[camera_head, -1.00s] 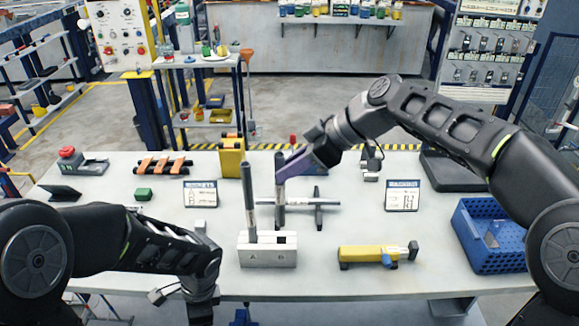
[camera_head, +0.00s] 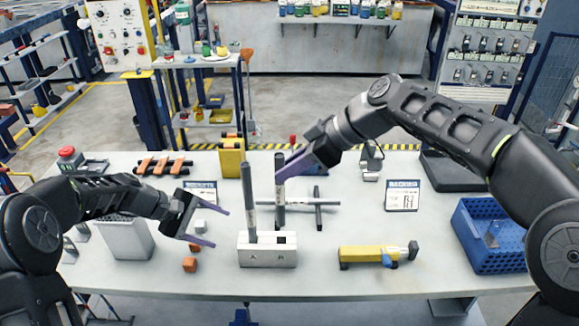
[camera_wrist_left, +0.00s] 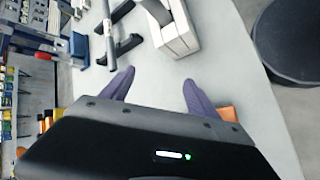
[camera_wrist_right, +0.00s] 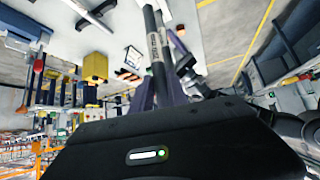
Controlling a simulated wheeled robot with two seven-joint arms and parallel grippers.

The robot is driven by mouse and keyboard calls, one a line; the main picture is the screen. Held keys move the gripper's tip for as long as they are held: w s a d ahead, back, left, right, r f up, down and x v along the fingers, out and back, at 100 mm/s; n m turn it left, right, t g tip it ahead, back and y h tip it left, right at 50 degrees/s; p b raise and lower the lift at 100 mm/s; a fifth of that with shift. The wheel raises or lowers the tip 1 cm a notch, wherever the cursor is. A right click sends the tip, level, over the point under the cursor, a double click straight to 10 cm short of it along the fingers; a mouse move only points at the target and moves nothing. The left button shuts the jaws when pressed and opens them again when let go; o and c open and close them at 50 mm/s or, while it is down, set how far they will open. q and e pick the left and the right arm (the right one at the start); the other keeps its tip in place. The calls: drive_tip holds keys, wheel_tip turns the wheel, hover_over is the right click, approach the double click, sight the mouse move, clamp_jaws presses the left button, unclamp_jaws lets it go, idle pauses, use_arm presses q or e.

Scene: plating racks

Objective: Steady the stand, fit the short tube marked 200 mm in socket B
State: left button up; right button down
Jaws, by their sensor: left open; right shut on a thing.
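The stand, a pale block (camera_head: 267,258), sits at the table's front middle. A dark tube (camera_head: 248,200) stands upright in its left socket; its right socket looks empty. My right gripper (camera_head: 284,172) is shut on another grey tube (camera_head: 280,195), upright behind the block; whether its lower end touches anything is unclear. The right wrist view shows this tube (camera_wrist_right: 155,45) between the fingers, its marking too small to read. My left gripper (camera_head: 221,229) is open and empty, left of the block, fingers pointing at it. The left wrist view shows the block (camera_wrist_left: 180,32) beyond the fingertips.
A yellow tool (camera_head: 370,256) lies to the right, with a blue bin (camera_head: 490,240) further right. Signs (camera_head: 403,195) stand behind.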

sight(264, 251)
use_arm(q)
drive_tip(key=s+d+f+n+h, duration=0.1)
drive_tip(key=n, duration=0.2)
drive_tip(key=s+d+f+n+h, duration=0.1)
drive_tip(key=s+n+h, duration=0.1)
drive_tip(key=n, duration=0.1)
drive_tip(key=s+d+f+n+h, duration=0.1)
drive_tip(key=s+n+h, duration=0.1)
drive_tip(key=n, duration=0.2)
drive_tip(key=shift+s+d+t, duration=0.2)
drive_tip(key=shift+t, duration=0.2)
drive_tip(key=shift+s+d+r+n+h, duration=0.15)
drive_tip(key=shift+s+n+h, duration=0.1)
drive_tip(key=shift+n+h, duration=0.2)
drive_tip(key=shift+d, duration=0.1)
drive_tip(key=shift+x, duration=5)
drive_tip(key=shift+w, duration=0.1)
clamp_jaws()
drive_tip(key=c, duration=1.5)
unclamp_jaws()
